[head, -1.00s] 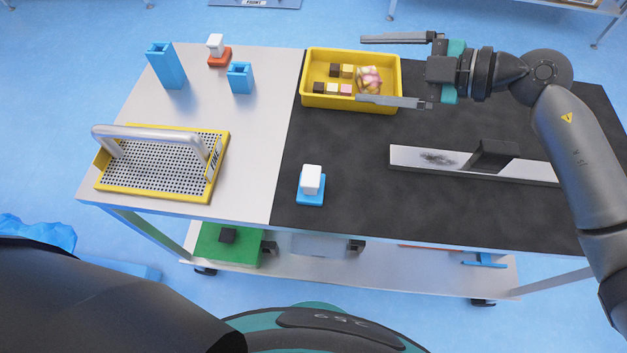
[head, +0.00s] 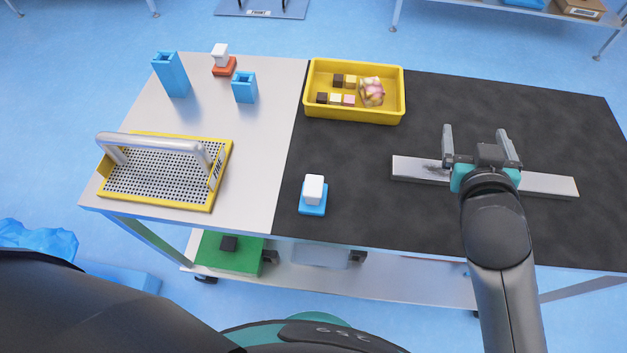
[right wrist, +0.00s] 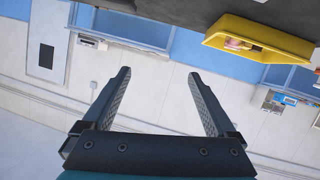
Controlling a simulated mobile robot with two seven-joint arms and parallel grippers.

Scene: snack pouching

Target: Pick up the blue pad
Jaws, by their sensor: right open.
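The blue pad (head: 312,210) lies on the dark mat near the front edge of the table, with a white block-shaped top on it. My right gripper (head: 475,131) is open and empty, over the grey metal strip to the right of the blue pad and well apart from it. The open fingers also show in the right wrist view (right wrist: 158,85), with nothing between them; the blue pad is not in that view. My left gripper is not in view.
A yellow tray (head: 353,115) with small blocks and a pouch stands behind the blue pad. The metal strip (head: 548,184) lies at right. At left are a perforated yellow-rimmed tray (head: 150,198), two blue holders (head: 171,76) (head: 244,88) and an orange pad (head: 224,70). The mat between pad and strip is clear.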

